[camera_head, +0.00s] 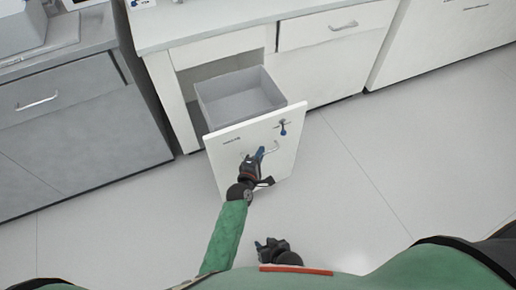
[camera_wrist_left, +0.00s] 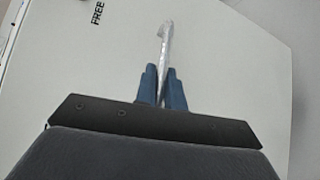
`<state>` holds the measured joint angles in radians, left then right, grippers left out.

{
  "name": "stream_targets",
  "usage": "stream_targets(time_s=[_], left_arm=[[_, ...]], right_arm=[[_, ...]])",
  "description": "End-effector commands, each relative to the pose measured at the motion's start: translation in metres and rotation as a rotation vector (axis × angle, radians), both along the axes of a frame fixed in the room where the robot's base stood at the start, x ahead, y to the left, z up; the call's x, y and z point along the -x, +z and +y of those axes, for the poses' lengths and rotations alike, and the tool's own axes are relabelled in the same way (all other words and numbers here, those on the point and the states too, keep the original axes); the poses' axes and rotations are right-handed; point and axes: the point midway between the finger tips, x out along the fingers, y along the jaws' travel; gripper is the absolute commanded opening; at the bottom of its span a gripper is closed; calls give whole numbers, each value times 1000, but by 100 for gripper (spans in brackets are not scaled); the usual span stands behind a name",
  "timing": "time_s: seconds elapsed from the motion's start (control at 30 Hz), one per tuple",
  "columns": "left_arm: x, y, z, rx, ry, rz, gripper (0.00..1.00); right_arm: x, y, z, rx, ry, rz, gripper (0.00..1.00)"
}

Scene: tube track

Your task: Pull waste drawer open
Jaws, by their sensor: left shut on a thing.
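The waste drawer (camera_head: 283,157) has a tall white front panel and stands well out from the counter in the head view. A grey bin (camera_head: 240,97) sits behind the panel and looks empty. My left gripper (camera_head: 262,154) is at the drawer's front, shut on the metal handle (camera_head: 273,148). In the left wrist view the blue fingertips (camera_wrist_left: 161,85) sit on either side of the silver handle (camera_wrist_left: 164,45), against the white panel. My right gripper (camera_head: 271,245) is low in the head view, near my body and away from the drawer; its finger opening is too small to tell.
A blue-tipped fitting (camera_head: 283,128) is on the panel's upper right. A grey cabinet (camera_head: 75,110) stands at the left, and closed white drawers (camera_head: 335,27) are at the right. The pale floor (camera_head: 365,150) right of the drawer is clear.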

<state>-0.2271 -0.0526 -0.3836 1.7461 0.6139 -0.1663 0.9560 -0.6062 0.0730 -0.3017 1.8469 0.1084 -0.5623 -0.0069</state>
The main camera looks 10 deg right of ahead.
Motion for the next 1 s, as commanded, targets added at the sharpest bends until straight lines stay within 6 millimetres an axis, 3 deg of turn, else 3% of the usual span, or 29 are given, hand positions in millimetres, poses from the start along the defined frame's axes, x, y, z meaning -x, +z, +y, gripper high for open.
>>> stream_targets(time_s=[0.37, 0.4, 0.43, 0.77, 1.0], left_arm=[[1, -1, 0, -1, 0, 2, 0], [1, -1, 0, -1, 0, 2, 17], [1, -1, 0, -1, 0, 2, 20], [3, 0, 1, 0, 0, 0, 20], [28, 3, 14, -2, 0, 1, 20]], right_arm=[[-4, 2, 0, 0, -1, -6, 36], [-5, 2, 0, 0, -1, -7, 36], [-5, 2, 0, 0, -1, -8, 36], [-7, 3, 0, -1, -1, -11, 36], [-2, 1, 0, -1, -1, -4, 36]])
